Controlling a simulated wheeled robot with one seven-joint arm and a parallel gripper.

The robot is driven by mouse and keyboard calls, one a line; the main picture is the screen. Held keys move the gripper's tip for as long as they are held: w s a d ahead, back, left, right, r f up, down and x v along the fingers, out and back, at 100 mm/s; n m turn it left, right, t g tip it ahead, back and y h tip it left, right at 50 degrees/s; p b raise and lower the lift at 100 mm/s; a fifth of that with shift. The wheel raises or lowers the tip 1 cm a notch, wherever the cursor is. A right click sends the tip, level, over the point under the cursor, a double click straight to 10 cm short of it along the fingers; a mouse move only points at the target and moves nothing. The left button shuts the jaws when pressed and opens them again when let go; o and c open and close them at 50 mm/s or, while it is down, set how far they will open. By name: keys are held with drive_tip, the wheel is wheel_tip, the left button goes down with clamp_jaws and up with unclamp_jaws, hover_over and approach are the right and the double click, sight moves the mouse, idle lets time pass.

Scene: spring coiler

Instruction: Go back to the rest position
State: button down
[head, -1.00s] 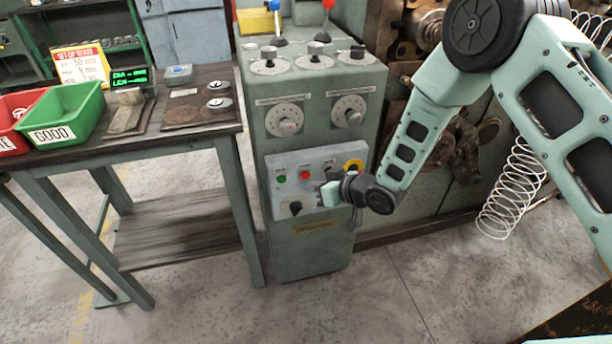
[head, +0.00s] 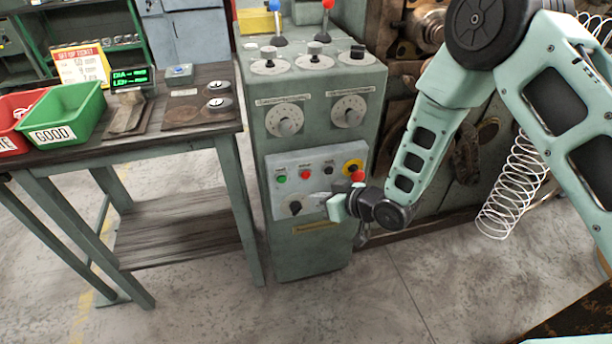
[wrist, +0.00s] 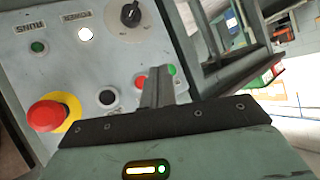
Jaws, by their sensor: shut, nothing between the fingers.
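My gripper (head: 326,201) is in front of the lower control panel of the grey-green cabinet, at its right side. In the wrist view the two fingers (wrist: 158,88) are together with nothing between them. Behind them is the panel (wrist: 70,75) with a red emergency stop (wrist: 45,115) on a yellow ring, a black rotary knob (wrist: 130,13), and green, white, black and red buttons. The fingers partly cover the red button (wrist: 141,82). I cannot tell from these views whether the fingers touch the panel.
A wooden-topped bench (head: 150,140) stands left with a green GOOD bin (head: 65,115) and a red bin (head: 15,110). The cabinet (head: 310,235) carries several dials. A wire coil (head: 512,185) hangs at right, behind my arm. Floor (head: 380,300) in front is clear.

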drive_tip(key=s+d+r+g+h+p, duration=0.1)
drive_tip(key=s+r+h, duration=0.25)
drive_tip(key=r, duration=0.45)
drive_tip(key=s+d+r+g+h+p, duration=0.2)
drive_tip(key=s+r, duration=0.2)
drive_tip(key=r, duration=0.3)
drive_tip(key=s+d+r+g+h, duration=0.1)
drive_tip(key=s+d+r, duration=0.2)
drive_tip(key=s, duration=0.4)
drive_tip(key=s+d+r+g+h+p, duration=0.1)
drive_tip(key=s+d+r, duration=0.2)
drive_tip(key=s, duration=0.4)
drive_tip(key=s+d+r+g+h, duration=0.2)
drive_tip(key=s+d+r, duration=0.1)
drive_tip(key=s+r, duration=0.2)
drive_tip(key=shift+s+d+r, duration=0.25)
drive_tip(key=shift+s+r, duration=0.1)
drive_tip(key=shift+s, duration=0.9)
